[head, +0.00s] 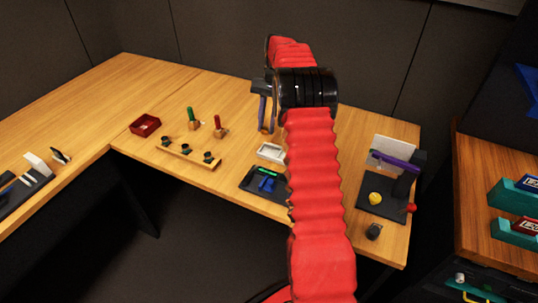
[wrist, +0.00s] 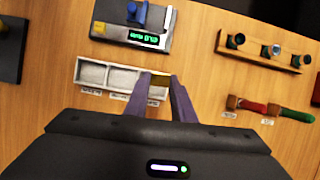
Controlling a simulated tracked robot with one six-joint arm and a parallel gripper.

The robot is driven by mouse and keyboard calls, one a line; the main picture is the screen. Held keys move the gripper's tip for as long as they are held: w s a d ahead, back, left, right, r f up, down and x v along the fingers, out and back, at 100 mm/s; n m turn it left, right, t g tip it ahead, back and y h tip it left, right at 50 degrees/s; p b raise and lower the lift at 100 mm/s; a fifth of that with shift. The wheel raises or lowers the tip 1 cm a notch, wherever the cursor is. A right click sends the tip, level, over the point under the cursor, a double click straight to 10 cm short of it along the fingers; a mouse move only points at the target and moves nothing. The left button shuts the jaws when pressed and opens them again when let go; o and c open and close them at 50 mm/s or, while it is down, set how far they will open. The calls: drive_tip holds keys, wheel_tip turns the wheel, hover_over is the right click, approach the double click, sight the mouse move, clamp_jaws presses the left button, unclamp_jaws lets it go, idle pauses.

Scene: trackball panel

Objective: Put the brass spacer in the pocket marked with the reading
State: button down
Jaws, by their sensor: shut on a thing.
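My gripper (head: 264,112) points down above the bench, behind the white pocket tray (head: 271,152) in the head view. In the wrist view its two purple fingers (wrist: 159,82) are shut on a small yellowish thing (wrist: 159,73), likely the brass spacer, mostly hidden between the tips. The tips overlap the right end of the pocket tray (wrist: 107,74); their height above it is unclear. The tray has a row of pockets with small labels too blurred to read. A dark gauge (wrist: 120,36) with a blue part stands beside it. Its green display (wrist: 145,38) shows digits I cannot read surely.
A wooden strip with dark cups (wrist: 262,50) lies right of the gauge. Red-handled (wrist: 252,106) and green-handled (wrist: 298,115) tools lie nearby. In the head view, a red box (head: 145,125) is at left and a dark stand with a yellow knob (head: 376,198) at right.

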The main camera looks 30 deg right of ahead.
drive_tip(key=shift+s+d+f+m, duration=0.15)
drive_tip(key=shift+d+m, duration=0.25)
drive_tip(key=shift+d, duration=0.5)
hover_over(270, 154)
drive_tip(key=d, duration=0.1)
drive_tip(key=shift+w+d+f, duration=0.1)
drive_tip(key=shift+w+f, duration=0.1)
drive_tip(key=shift+f, duration=1.05)
drive_tip(key=shift+w+f, duration=0.2)
drive_tip(key=shift+f, duration=1.05)
drive_tip(key=shift+f, duration=2.45)
drive_tip(key=c, duration=1.8)
unclamp_jaws()
drive_tip(key=shift+f, duration=0.1)
